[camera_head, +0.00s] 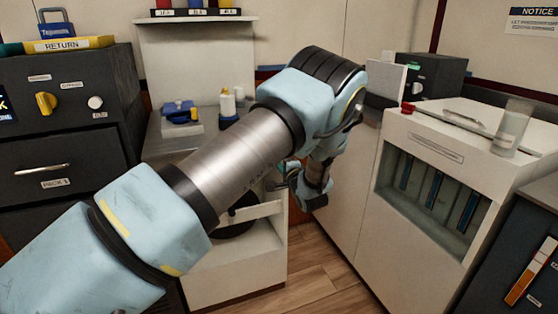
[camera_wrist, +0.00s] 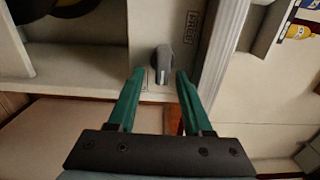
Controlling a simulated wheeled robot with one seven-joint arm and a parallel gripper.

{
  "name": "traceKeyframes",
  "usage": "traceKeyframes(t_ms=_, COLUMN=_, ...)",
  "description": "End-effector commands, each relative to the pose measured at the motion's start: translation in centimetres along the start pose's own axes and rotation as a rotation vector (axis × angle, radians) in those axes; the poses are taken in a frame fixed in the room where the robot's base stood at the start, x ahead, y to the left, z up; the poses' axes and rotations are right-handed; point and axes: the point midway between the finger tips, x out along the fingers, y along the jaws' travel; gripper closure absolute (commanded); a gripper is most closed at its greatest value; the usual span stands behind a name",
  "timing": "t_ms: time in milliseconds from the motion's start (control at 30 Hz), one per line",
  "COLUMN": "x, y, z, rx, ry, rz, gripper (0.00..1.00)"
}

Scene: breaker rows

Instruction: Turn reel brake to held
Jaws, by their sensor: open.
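The reel brake is a small dark knob (camera_wrist: 163,62) on a pale panel in the wrist view. Its light mark points down the picture, towards my gripper. A label reading FREE (camera_wrist: 191,28) sits to its upper right, turned on its side. Another small label (camera_wrist: 149,78) lies just below the knob, partly behind the left finger. My gripper (camera_wrist: 159,76) has two green fingers, open and empty. Their tips lie either side of the knob's lower end; I cannot tell whether they touch. In the head view my arm hides the knob.
A dark reel (camera_head: 238,222) sits in the low white cabinet. A white cabinet with a slotted front (camera_head: 432,190) stands to the right, with a clear cup (camera_head: 511,125) on top. Dark drawers (camera_head: 60,150) stand at left. Wooden floor (camera_head: 318,285) shows free between them.

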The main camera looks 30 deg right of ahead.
Motion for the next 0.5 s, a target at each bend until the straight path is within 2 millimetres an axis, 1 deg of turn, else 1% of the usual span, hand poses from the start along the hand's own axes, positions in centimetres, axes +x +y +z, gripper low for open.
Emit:
traceKeyframes(t_ms=167, x=-0.1, y=-0.1, z=-0.1, rx=-0.001, ry=0.002, rz=-0.001, gripper=0.5)
traceKeyframes(t_ms=267, x=-0.5, y=-0.1, z=-0.2, rx=-0.002, ry=0.003, rz=-0.001, gripper=0.5)
traceKeyframes(t_ms=367, x=-1.6, y=0.0, z=-0.2, rx=-0.002, ry=0.003, rz=-0.001, gripper=0.5)
traceKeyframes(t_ms=500, x=-4.3, y=0.0, z=-0.2, rx=-0.001, ry=0.005, rz=0.0, gripper=0.5)
